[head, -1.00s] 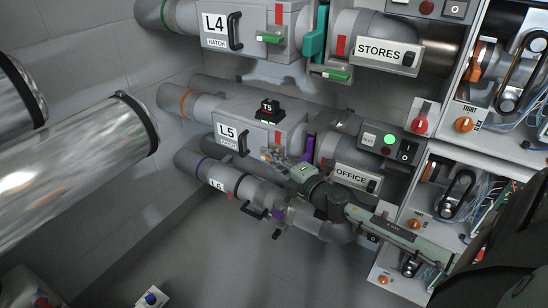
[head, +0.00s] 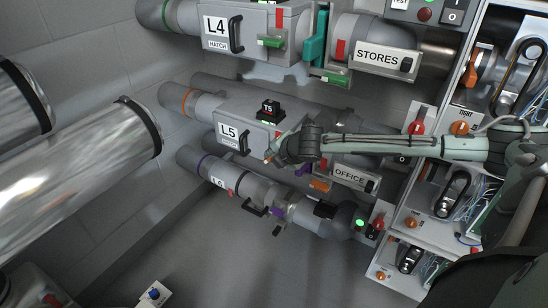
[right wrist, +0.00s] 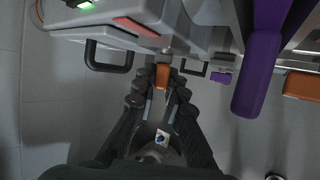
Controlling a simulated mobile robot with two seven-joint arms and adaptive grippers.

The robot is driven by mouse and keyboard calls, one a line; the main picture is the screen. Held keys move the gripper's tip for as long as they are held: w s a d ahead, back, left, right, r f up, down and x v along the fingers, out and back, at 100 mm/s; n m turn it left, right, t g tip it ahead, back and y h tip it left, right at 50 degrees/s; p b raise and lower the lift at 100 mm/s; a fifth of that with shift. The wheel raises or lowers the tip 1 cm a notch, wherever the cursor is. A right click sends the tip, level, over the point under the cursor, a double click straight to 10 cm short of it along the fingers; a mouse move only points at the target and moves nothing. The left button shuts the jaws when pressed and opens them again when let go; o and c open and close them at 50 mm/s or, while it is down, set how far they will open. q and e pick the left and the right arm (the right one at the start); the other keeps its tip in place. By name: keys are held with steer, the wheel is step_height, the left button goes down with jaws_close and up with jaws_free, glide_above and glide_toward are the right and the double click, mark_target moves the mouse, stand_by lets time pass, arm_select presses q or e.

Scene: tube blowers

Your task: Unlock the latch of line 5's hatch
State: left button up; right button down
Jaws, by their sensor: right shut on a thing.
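Line 5's hatch housing, labelled L5 (head: 232,132), is the grey box in the middle of the head view, with a black handle on its front. My right gripper (head: 270,157) is at the housing's lower right corner. In the right wrist view, my right gripper (right wrist: 162,80) is shut on a small orange latch (right wrist: 163,71) below the housing's edge (right wrist: 120,35). The latch is largely hidden by the gripper in the head view. A red strip (right wrist: 135,26) shows on the housing. My left gripper is not in view.
A purple lever (right wrist: 262,65) stands close to the right of my gripper in the wrist view, with another orange tab (right wrist: 304,86) beyond it. Line L4 (head: 215,27) runs above and line L6 (head: 217,182) below. The OFFICE pipe is partly behind my forearm.

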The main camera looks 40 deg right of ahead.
steer(key=g, duration=0.2)
steer(key=n+g+h, duration=0.1)
steer(key=g, duration=0.1)
steer(key=shift+w+a+r, duration=0.2)
steer(key=shift+w, duration=0.2)
steer(key=shift+w+n+g+h, duration=0.1)
steer(key=shift+n+g+h, duration=0.2)
steer(key=shift+g+h, duration=0.95)
steer(key=shift+g+y, duration=0.25)
steer(key=shift+g, duration=0.2)
steer(key=c, duration=1.6)
jaws_free()
steer(key=shift+f, duration=0.1)
steer(key=v, duration=1.2)
steer(key=shift+d, duration=0.1)
